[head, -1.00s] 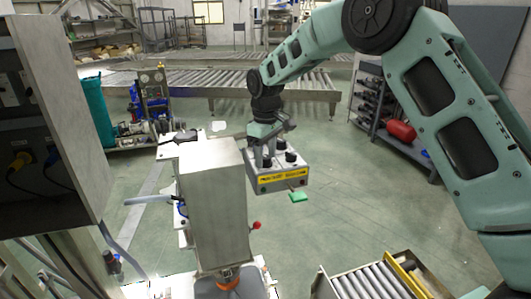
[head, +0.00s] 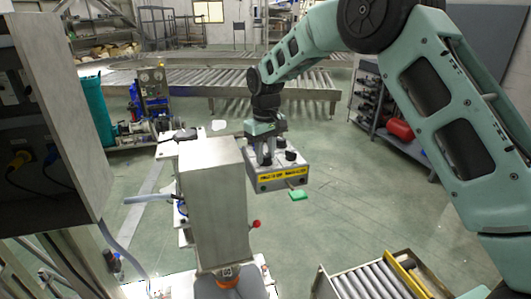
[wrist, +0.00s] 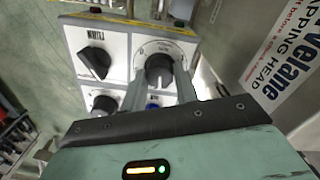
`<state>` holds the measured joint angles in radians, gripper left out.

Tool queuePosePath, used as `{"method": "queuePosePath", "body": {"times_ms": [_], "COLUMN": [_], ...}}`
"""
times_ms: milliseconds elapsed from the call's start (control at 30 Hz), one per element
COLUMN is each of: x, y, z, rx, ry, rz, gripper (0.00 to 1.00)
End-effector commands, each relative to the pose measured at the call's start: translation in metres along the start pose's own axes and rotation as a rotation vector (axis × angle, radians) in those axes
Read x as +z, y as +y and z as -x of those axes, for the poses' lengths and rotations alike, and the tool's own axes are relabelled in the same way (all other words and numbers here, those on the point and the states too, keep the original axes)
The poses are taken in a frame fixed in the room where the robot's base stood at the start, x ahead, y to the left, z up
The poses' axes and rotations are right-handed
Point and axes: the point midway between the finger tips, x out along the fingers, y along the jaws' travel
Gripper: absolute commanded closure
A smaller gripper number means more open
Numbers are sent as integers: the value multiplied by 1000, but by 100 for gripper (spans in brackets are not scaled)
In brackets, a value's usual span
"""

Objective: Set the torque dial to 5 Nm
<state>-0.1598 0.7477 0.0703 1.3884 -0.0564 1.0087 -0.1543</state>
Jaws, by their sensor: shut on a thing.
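A grey control box (head: 275,180) with a yellow strip on its front edge stands in the middle of the head view, beside the tall metal housing. My gripper (head: 266,155) reaches down onto its top panel. In the wrist view, the white panel (wrist: 122,50) carries several dark knobs. My gripper (wrist: 163,80) has its two fingers closed on the sides of a round black dial (wrist: 159,68) with a pale pointer line. A printed scale rings this dial, but its marks and name are too small to read, and the fingers hide part of it.
A tall grey metal housing (head: 215,205) stands just left of the box. Another black knob (wrist: 95,62) sits left of the held dial. A blue button (wrist: 152,106) is partly hidden near the fingers. A green tag (head: 298,195) hangs at the box's front.

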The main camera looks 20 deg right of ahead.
Motion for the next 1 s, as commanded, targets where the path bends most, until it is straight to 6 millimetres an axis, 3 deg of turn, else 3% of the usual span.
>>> {"method": "queuePosePath", "body": {"times_ms": [1000], "x": [-1], "y": [0], "z": [3], "rx": [-1], "ry": [6], "rz": [-964], "gripper": [93]}}
